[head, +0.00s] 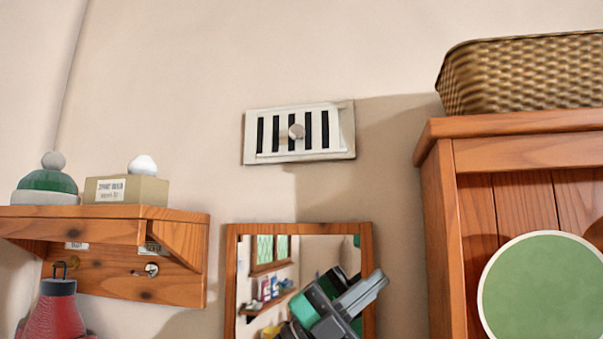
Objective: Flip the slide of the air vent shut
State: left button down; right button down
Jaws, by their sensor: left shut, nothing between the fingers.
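The air vent (338,136) is a pale rectangular plate high on the wall, in the upper middle of the head view. Several dark slots show between the pale bars, so the vent stands open. My left gripper (380,281) is below the vent, in front of the mirror, and points up to the right. Its fingers are shut with nothing between them, and it is well apart from the vent. My right gripper is not in view.
A wood-framed mirror (231,285) hangs below the vent. A wooden shelf (105,225) at left holds a green hat (48,181) and a box (150,190). A wooden cabinet (440,230) with a wicker basket (525,75) stands at right. The wall around the vent is clear.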

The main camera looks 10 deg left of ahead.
pick_arm(q)
notch_tip(320, 180, up, 12)
jog(key=s+d+f+m+t+y, duration=0.1)
jog(key=m+y, duration=0.2)
jog(key=y, duration=0.5)
jog(key=s+a+r+n+t+y, duration=0.2)
jog(key=a+r+n+t+y, duration=0.1)
jog(key=a+r, duration=0.3)
jog(key=s+a+r+n+t+y, duration=0.2)
jog(key=a+r+n+t+y, duration=0.2)
jog(key=a+r+y, duration=0.2)
notch_tip(320, 180, up, 2)
jog(key=shift+s+a+r+n, duration=0.2)
jog(key=shift+s+a+n, duration=0.1)
jog(key=shift+a, duration=0.15)
jog(key=shift+w+d, duration=0.1)
